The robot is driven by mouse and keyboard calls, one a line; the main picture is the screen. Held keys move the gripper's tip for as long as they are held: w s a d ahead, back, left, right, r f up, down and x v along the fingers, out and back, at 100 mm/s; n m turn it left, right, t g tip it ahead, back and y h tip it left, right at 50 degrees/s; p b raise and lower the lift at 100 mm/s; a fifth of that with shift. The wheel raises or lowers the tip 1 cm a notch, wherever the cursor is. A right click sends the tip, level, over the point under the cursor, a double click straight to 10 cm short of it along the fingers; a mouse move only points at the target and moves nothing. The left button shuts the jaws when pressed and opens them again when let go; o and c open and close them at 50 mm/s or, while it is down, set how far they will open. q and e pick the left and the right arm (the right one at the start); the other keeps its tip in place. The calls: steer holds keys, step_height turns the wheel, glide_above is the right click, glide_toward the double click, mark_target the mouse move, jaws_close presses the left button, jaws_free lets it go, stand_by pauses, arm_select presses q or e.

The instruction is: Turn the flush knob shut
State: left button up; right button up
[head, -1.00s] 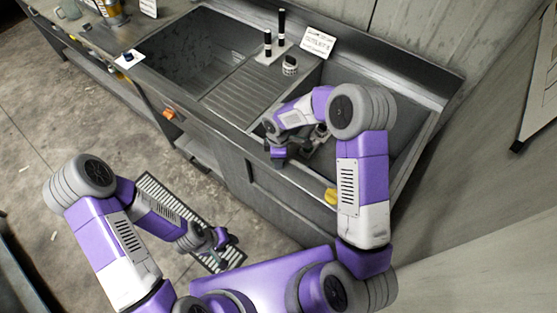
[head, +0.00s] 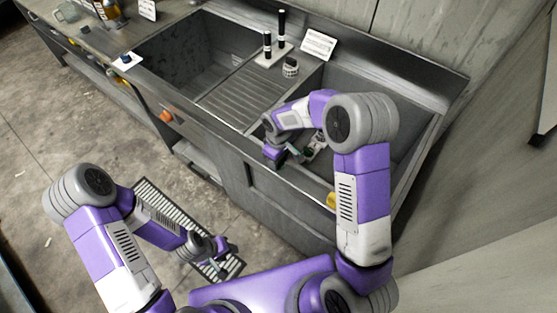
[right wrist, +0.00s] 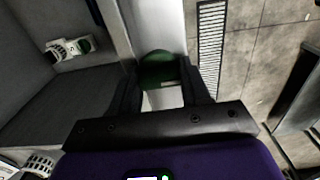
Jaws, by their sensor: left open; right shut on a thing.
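A dark green knob (right wrist: 160,68) sits between the fingers of my right gripper (right wrist: 160,92) in the right wrist view, at the sink unit's front edge. The fingers are shut on it. In the head view, my right gripper (head: 276,153) is at the front edge of the right basin and hides this knob. No readable label shows which knob is the flush knob. An orange knob (head: 166,116) and a yellow knob (head: 331,199) are also on the front panel. My left gripper (head: 222,248) is open and empty, low over the floor grate.
The right basin (head: 395,110) holds a pale fitting (right wrist: 70,48) with a green part. A ribbed drainboard (head: 240,98) separates it from the left basin (head: 190,60). A stand with two black-and-white tubes (head: 274,52), a dark round item (head: 290,67) and a sign (head: 318,43) stand behind.

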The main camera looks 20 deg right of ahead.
stand_by(0.4)
steer(key=o, duration=1.1)
steer(key=shift+c, duration=0.2)
step_height(320, 180, up, 8)
steer(key=shift+f+p, duration=0.15)
steer(key=shift+p, duration=0.2)
